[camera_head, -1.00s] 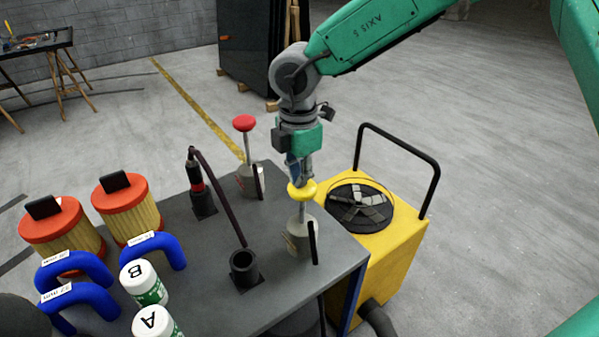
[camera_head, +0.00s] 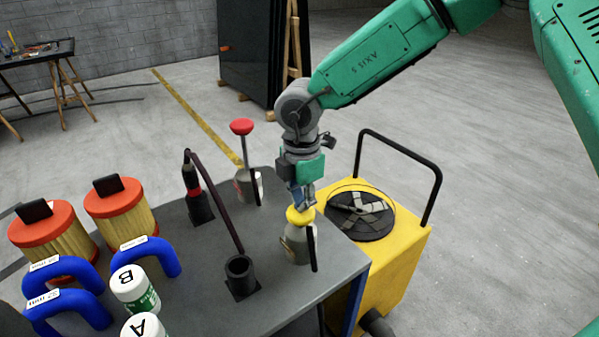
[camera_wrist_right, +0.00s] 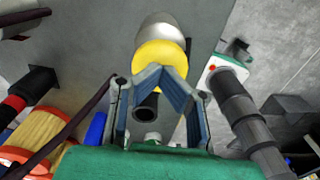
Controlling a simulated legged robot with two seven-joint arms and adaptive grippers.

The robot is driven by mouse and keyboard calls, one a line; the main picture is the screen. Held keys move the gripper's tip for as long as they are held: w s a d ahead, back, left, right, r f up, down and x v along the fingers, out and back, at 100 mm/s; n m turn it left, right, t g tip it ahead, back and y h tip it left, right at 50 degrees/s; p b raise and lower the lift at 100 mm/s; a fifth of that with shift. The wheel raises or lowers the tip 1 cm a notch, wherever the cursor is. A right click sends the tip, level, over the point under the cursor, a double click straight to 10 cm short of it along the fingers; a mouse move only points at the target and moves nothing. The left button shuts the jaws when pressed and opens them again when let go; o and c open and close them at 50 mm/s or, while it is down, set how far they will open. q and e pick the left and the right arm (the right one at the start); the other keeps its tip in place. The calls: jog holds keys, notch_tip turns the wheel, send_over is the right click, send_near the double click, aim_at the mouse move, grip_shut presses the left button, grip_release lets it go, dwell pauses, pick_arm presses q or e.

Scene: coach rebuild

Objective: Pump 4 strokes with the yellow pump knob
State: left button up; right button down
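The yellow pump knob (camera_head: 300,216) sits low, close to the top of its grey pump body (camera_head: 297,246) near the table's right corner. My right gripper (camera_head: 302,206) points down at the knob from above, its fingertips at the knob's top. In the right wrist view, the two fingers (camera_wrist_right: 161,71) lean together to a narrow gap. The knob (camera_wrist_right: 160,57) is wider than that gap and shows past the tips on both sides, so it does not look gripped around. The pump rod is mostly hidden. My left gripper is not in view.
A red-knobbed pump (camera_head: 242,127) stands behind with its rod up. A black lever rises from a socket (camera_head: 240,273). Orange-capped filters (camera_head: 120,207), blue hoses (camera_head: 150,254) and white bottles (camera_head: 135,287) fill the left. A yellow cart (camera_head: 400,262) stands right of the table.

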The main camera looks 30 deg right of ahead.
notch_tip(320, 180, up, 12)
jog(key=p, duration=1.2)
jog(key=shift+r, duration=0.25)
dwell(0.4)
jog(key=shift+s+f+b, duration=0.1)
jog(key=shift+f+b, duration=3.3)
jog(key=shift+f, duration=3)
jog(key=shift+r, duration=0.1)
notch_tip(320, 180, up, 13)
jog(key=p, duration=0.9)
jog(key=shift+f+p, duration=0.2)
jog(key=shift+p, duration=0.2)
